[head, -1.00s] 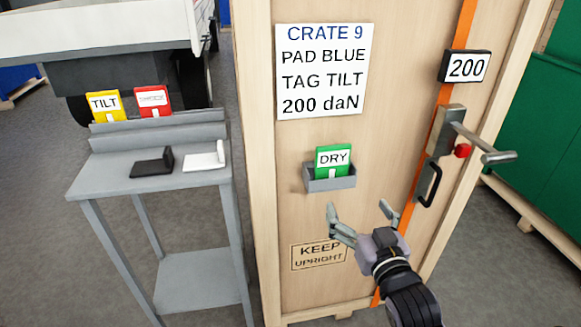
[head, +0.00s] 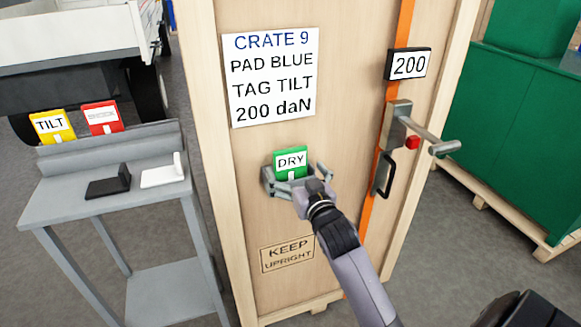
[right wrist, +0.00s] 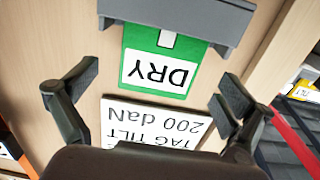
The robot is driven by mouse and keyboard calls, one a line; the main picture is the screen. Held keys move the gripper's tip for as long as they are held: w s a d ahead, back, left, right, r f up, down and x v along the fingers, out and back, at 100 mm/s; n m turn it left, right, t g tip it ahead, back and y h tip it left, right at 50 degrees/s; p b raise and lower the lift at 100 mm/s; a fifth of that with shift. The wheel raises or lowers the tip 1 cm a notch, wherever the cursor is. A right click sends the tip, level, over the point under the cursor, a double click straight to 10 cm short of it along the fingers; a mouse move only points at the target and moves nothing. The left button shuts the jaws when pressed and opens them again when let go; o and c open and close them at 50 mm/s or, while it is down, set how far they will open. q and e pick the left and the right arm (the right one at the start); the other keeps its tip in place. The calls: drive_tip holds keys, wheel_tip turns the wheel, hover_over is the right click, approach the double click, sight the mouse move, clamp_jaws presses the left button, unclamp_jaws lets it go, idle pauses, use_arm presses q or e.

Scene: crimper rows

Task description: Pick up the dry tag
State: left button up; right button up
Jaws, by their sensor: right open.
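The dry tag (head: 291,161) is green with a white DRY label. It stands in a small grey holder on the front of the wooden crate. In the right wrist view the dry tag (right wrist: 165,62) shows upside down, with the grey holder (right wrist: 185,22) at the top. The gripper hides most of the holder in the head view. My left gripper is not in view.
The crate (head: 235,195) carries a paper sign (head: 272,78), an orange strap with a ratchet handle (head: 425,135) and a 200 display (head: 408,64). A grey stand (head: 60,205) at left holds a yellow TILT tag (head: 52,126), a red tag (head: 102,118) and two pads. Green crates (head: 510,130) stand at right.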

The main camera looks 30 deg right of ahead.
sight(291, 164)
drive_tip(key=x, duration=0.4)
drive_tip(key=shift+w, duration=0.1)
drive_tip(key=shift+c, duration=0.2)
drive_tip(key=c, duration=1.2)
